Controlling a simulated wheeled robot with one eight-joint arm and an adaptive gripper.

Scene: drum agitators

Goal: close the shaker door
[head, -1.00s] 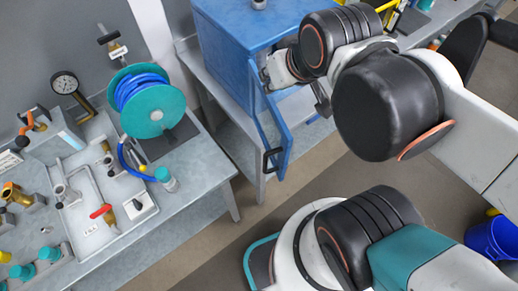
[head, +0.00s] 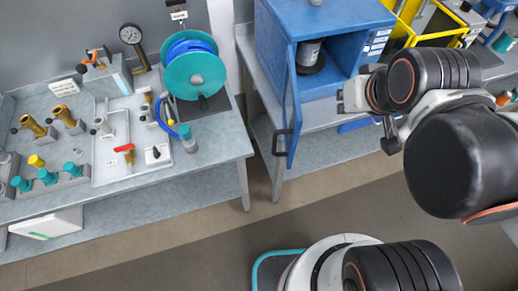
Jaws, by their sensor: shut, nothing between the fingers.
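The shaker is a blue cabinet (head: 338,22) on a grey bench at the upper middle of the head view. Its blue door (head: 292,108) stands open, swung out toward me from the left side of the opening. A dark handle (head: 282,143) is on the door near its free edge. A dark and grey cylinder (head: 311,57) shows inside the cabinet. My gripper (head: 347,97) is shut and empty, in front of the opening and to the right of the door. It appears apart from the door. Its fingertips are small and partly hidden by my wrist.
A left bench (head: 215,140) carries a teal hose reel (head: 195,75), a gauge (head: 131,35) and several valves. A yellow frame (head: 410,25) stands right of the cabinet. The floor (head: 215,225) before the benches is clear.

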